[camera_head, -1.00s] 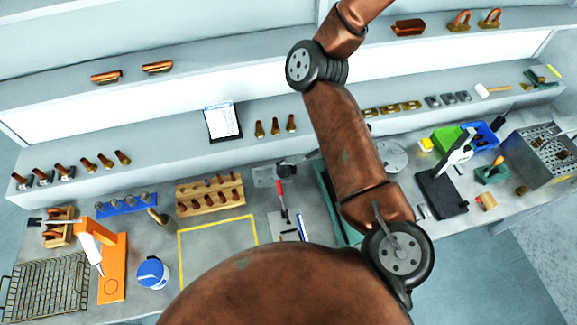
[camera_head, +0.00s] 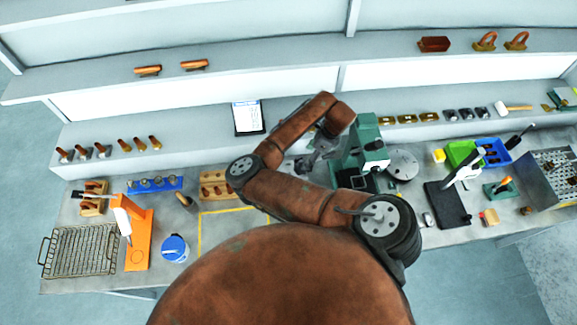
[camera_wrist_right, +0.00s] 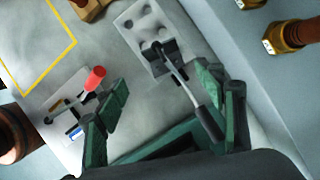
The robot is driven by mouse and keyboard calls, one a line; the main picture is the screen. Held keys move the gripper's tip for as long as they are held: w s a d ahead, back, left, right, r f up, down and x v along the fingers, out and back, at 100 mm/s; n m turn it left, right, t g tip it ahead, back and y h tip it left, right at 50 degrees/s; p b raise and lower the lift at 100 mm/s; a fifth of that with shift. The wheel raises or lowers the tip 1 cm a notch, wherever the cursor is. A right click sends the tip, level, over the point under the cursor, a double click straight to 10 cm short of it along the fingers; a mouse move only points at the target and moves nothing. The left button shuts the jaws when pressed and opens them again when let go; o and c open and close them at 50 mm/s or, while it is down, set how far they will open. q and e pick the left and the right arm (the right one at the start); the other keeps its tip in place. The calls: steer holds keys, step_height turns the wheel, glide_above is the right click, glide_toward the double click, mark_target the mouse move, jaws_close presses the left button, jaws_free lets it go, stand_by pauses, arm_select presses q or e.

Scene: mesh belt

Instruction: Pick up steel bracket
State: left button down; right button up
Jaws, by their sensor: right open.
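I cannot single out the steel bracket with certainty. A light grey metal plate with round studs or holes (camera_wrist_right: 143,25) lies on the bench in the right wrist view, with a dark clamp-like part (camera_wrist_right: 168,58) and a long dark handle on it. Small grey metal pieces (camera_head: 465,114) sit on the shelf at right in the head view. My right gripper (camera_wrist_right: 163,92) is open and empty, its green fingers spread on either side of the dark handle, with no contact clear. In the head view this gripper (camera_head: 322,140) is small and partly hidden by its arm. My left gripper is not in view.
A green press (camera_head: 367,145) stands close right of my right gripper. A red-handled tool (camera_wrist_right: 95,78) is near the left finger. A wooden block (camera_head: 214,184) and orange stand (camera_head: 138,240) are at left; a blue bin (camera_head: 494,152) is at right.

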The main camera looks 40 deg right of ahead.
mark_target(295, 164)
steer(key=shift+n, duration=0.8)
steer(key=x, duration=0.2)
steer(key=w+x, duration=0.1)
steer(key=x, duration=0.1)
steer(key=shift+a, duration=0.25)
steer(key=shift+w+a+f, duration=0.15)
steer(key=shift+a+f, duration=0.05)
steer(key=shift+f, duration=0.15)
steer(key=x, duration=0.1)
steer(key=p+x, duration=0.1)
steer(key=x, duration=0.1)
steer(key=p+x, duration=0.1)
steer(key=shift+w+a+f, duration=0.1)
steer(key=shift+w+a, duration=0.1)
steer(key=shift+w, duration=0.1)
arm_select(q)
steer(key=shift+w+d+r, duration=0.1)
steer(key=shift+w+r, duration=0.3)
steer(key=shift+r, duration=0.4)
arm_select(e)
steer(key=shift+w+f, duration=0.1)
steer(key=shift+f, duration=0.25)
steer(key=shift+c, duration=0.2)
steer(key=c, duration=1.3)
